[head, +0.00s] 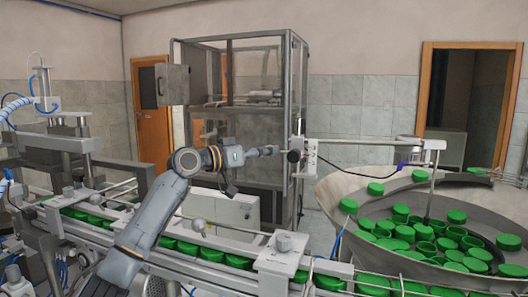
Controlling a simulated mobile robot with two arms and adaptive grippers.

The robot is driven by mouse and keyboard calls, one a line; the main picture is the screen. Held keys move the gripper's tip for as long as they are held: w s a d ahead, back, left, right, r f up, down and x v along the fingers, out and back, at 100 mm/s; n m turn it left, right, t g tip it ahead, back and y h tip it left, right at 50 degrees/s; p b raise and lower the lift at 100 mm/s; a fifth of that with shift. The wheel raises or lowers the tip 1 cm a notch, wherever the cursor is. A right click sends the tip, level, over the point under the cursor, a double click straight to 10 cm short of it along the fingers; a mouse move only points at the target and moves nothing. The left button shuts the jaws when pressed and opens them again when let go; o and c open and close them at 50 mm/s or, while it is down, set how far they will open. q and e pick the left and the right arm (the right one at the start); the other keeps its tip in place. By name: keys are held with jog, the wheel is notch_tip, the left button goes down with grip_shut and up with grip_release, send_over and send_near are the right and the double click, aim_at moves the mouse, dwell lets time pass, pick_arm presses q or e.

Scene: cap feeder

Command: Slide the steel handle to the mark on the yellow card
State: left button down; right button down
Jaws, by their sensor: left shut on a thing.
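My left arm comes up from the lower left, and its gripper (268,151) points right at the bracket beside the bowl. The gripper is shut on what looks like the steel handle, a small grey part at the fingertips; the fingers largely hide it. Just right of the fingertips are a dark round knob (294,156) and an upright pale plate (311,156) on the bracket. I cannot make out the yellow card or its mark. My right gripper is not in view.
A large steel bowl (345,195) with many green caps (402,232) stands at the right. A conveyor (222,250) carrying green caps runs below my arm. A glass-sided metal cabinet (292,75) stands behind. A horizontal rod (365,144) extends right over the bowl.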

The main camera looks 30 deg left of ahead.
pick_arm(q)
notch_tip(320, 180, up, 2)
jog(key=shift+a+r+p, duration=0.1)
jog(key=shift+r+p, duration=0.15)
jog(key=shift+p, duration=0.35)
jog(key=c, duration=1)
grip_release()
jog(key=shift+w+f, duration=0.25)
jog(key=shift+w, duration=0.05)
jog(key=shift+s, duration=0.2)
jog(key=shift+v, duration=5.95)
